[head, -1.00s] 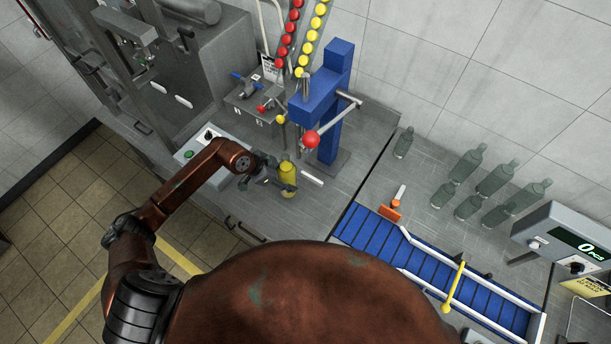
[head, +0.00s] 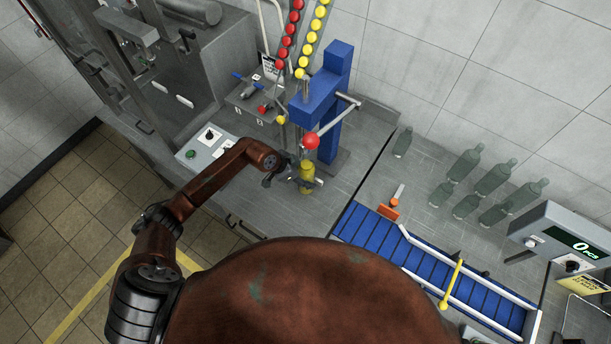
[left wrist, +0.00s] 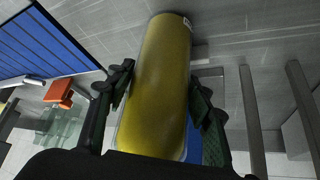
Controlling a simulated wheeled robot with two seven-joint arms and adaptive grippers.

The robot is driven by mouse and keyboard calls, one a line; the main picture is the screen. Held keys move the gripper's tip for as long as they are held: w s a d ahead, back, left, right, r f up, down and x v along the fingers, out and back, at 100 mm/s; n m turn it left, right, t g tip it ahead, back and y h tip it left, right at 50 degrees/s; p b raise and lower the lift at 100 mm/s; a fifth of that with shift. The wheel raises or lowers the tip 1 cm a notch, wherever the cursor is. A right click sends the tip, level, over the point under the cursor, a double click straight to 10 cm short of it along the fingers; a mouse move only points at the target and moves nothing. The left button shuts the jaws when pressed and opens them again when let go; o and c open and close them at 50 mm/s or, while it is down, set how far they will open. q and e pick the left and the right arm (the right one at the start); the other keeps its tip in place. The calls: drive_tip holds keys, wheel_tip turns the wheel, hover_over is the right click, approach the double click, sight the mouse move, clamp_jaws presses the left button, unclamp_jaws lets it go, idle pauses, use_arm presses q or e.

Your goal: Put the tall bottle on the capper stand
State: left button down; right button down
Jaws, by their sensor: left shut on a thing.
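The tall bottle (head: 307,178) is yellow and is held by my left gripper (head: 295,180) near the foot of the blue capper stand (head: 336,125). In the left wrist view the bottle (left wrist: 160,80) fills the middle, with the two dark fingers closed on its sides. The bottle is at the front of the stand, below the lever's red knob (head: 311,141). I cannot tell whether its bottom touches the base. My right gripper is not in view.
Red and yellow caps (head: 306,50) line two chutes behind the stand. A control box (head: 207,145) stands to the left. A blue conveyor (head: 400,249) runs at the right, with several clear bottles (head: 466,165) behind it. An orange piece (head: 389,208) sits beside the conveyor.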

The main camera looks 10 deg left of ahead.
use_arm(q)
drive_tip(key=shift+r, duration=0.1)
drive_tip(key=c, duration=1)
unclamp_jaws()
drive_tip(key=shift+o, duration=0.2)
drive_tip(key=v, duration=1.2)
drive_tip(key=shift+b, duration=0.35)
